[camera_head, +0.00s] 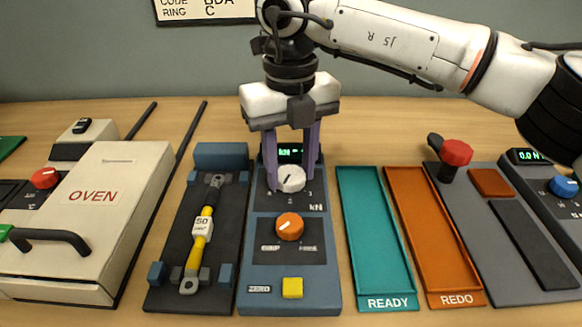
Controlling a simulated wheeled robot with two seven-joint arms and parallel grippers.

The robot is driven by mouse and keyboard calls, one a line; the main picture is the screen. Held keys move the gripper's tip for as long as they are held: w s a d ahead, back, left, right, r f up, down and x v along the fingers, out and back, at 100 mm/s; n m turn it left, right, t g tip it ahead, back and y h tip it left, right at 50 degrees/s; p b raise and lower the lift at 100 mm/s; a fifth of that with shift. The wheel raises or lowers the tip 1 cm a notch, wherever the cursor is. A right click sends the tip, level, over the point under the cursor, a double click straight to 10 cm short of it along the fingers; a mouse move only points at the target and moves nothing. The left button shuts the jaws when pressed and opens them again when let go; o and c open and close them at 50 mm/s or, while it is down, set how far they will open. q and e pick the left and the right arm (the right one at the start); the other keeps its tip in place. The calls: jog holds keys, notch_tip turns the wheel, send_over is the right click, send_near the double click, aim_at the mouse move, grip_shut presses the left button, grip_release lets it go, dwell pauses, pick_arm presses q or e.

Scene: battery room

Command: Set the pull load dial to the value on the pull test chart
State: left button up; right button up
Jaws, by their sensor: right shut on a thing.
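The pull load dial is a white round knob (291,179) with kN printed beside it, on a blue-grey tester panel (258,258). My right gripper (291,176) points straight down over the panel, its two purple fingers on either side of the white knob and shut on it. A small green-lit display (289,152) sits behind the knob, partly hidden by the fingers; its reading is not clear. An orange knob (290,226) and a yellow button (292,288) are nearer on the same panel. The chart (205,10) on the wall is cut off at the top. My left gripper is not in view.
A yellow-sleeved rod tagged 50 (202,228) lies in a dark fixture to the left. An oven (92,205) stands farther left. A teal READY tray (376,240) and an orange REDO tray (432,240) lie right of the panel, both empty. A red-knobbed unit (456,152) stands beyond.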

aim_at(290, 176)
jog(key=m, duration=0.3)
jog(key=shift+m+b, duration=0.35)
jog(key=shift+m, duration=0.05)
jog(key=shift+r+m+b, duration=0.1)
jog(key=shift+m+b, duration=0.2)
jog(key=shift+m, duration=1.5)
jog(key=o, duration=1)
jog(key=shift+o, duration=0.2)
notch_tip(290, 176, up, 10)
jog(key=p, duration=0.1)
jog(key=shift+r, duration=0.15)
